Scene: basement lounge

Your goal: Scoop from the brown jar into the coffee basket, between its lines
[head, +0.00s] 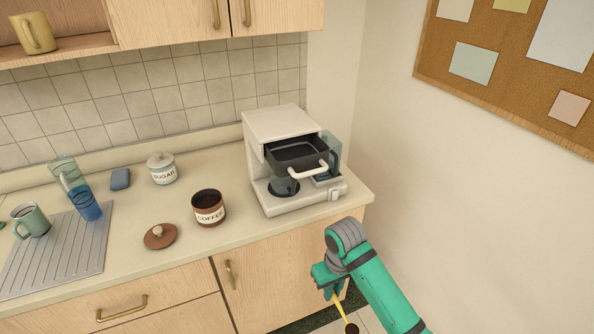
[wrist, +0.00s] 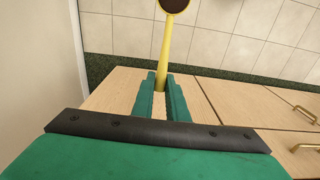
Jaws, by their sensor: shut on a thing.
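My gripper (head: 332,288) is shut on the handle of a yellow scoop (head: 339,308), low in front of the counter's right end. The wrist view shows the green fingers (wrist: 161,98) around the handle (wrist: 165,58). The scoop's bowl (head: 351,329) looks dark brown inside; it is cut off at the top of the wrist view. The brown jar (head: 208,213), labelled COFFEE, stands open on the counter with dark contents. The black coffee basket (head: 290,160) is pulled out of the white coffee maker (head: 283,125). Its lines and fill level cannot be made out.
The jar's brown lid (head: 160,237) lies left of the jar. A sugar jar (head: 162,168), a blue sponge (head: 120,179), blue glasses (head: 83,200) and a green mug (head: 31,220) stand farther left. A wall with a corkboard (head: 520,60) is at right.

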